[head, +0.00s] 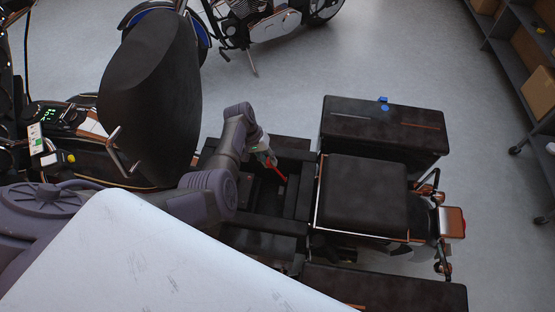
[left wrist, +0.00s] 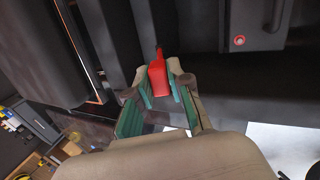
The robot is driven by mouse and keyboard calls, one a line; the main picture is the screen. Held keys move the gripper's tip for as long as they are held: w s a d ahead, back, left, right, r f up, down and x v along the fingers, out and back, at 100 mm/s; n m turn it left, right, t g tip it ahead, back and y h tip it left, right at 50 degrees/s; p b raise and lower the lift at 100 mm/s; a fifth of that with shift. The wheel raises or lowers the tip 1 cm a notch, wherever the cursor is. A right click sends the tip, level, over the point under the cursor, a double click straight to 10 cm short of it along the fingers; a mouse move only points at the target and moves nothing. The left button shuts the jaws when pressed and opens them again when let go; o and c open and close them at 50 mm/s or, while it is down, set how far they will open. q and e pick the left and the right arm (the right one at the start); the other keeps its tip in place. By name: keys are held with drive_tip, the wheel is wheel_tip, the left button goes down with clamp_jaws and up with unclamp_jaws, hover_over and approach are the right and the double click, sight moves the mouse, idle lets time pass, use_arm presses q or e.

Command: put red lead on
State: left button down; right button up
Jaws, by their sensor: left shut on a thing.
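The red lead (head: 279,172) shows in the head view as a short red piece at the tip of my left gripper (head: 268,159). In the left wrist view, the red lead (left wrist: 157,77) is between the two fingers of my left gripper (left wrist: 161,88), which is shut on it. Its narrow end points away from the gripper. The gripper is over the open dark bay (head: 262,214) of the motorcycle, in front of the seat. A round red-ringed spot (left wrist: 239,40) is on a dark block right of the lead in the left wrist view. My right gripper is out of view.
The black seat (head: 362,195) and a dark side case (head: 385,130) lie right of the bay. A tall black seat or backrest (head: 155,85) rises to the left. Another motorcycle (head: 255,20) stands behind. Shelves (head: 515,50) are at the far right, with clear floor between.

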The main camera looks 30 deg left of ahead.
use_arm(q)
drive_tip(key=shift+s+a+f+h+b, duration=0.15)
drive_tip(key=shift+a+f+h+b, duration=0.3)
drive_tip(key=shift+a+h+b, duration=0.25)
drive_tip(key=shift+s+a+f+h+b, duration=0.15)
drive_tip(key=shift+a+f+h+b, duration=0.4)
drive_tip(key=shift+a+b, duration=0.25)
drive_tip(key=shift+r+t, duration=0.15)
drive_tip(key=shift+t, duration=0.15)
drive_tip(key=c, duration=1)
unclamp_jaws()
drive_tip(key=shift+c, duration=0.2)
wheel_tip(320, 180, up, 10)
